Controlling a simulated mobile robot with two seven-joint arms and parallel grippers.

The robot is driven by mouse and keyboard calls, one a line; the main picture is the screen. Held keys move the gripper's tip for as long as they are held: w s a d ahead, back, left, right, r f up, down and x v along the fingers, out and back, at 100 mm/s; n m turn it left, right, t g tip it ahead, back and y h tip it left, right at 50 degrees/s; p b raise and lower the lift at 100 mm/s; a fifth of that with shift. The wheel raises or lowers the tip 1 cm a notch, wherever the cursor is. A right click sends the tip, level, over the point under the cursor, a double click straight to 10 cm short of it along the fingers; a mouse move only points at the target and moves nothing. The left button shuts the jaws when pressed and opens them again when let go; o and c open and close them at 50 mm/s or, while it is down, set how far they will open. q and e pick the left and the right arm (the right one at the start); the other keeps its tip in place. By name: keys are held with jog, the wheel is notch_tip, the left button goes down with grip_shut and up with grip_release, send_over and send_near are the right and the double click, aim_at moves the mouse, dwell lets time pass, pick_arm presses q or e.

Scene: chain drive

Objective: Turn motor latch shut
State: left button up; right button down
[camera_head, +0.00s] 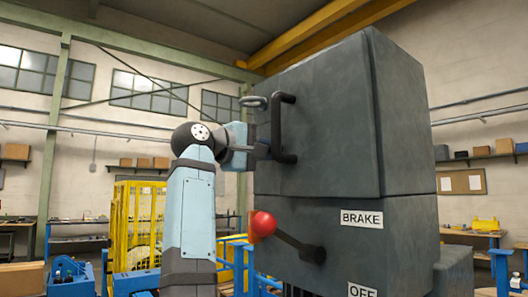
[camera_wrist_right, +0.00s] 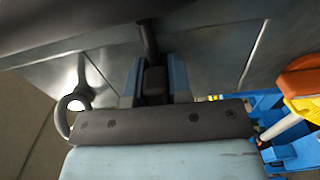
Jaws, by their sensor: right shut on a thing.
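My right gripper (camera_head: 262,150) is at the lower part of a black U-shaped handle (camera_head: 277,118) on the big grey housing (camera_head: 320,120). In the right wrist view, its two blue fingers (camera_wrist_right: 155,82) are closed on a dark part, which I take to be the handle. A grey ring-shaped piece (camera_head: 253,102) stands out from the housing, left of the handle top; it also shows in the right wrist view (camera_wrist_right: 75,100). I cannot tell which of these is the motor latch. My left gripper is not in view.
A brake lever with a red knob (camera_head: 263,224) sticks out below my right gripper, near the BRAKE (camera_head: 362,218) and OFF (camera_head: 362,290) labels. A yellow cage (camera_head: 138,225) and blue frames stand behind at the left. Air left of the housing is mostly free.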

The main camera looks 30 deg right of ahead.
jog(key=c, duration=1)
grip_release()
jog(key=shift+c, duration=0.2)
jog(key=shift+a, duration=0.45)
jog(key=s+a+b, duration=0.2)
jog(key=a, duration=1)
jog(key=shift+a+b, duration=0.3)
jog(key=shift+a, duration=0.1)
jog(key=shift+w+f, duration=0.1)
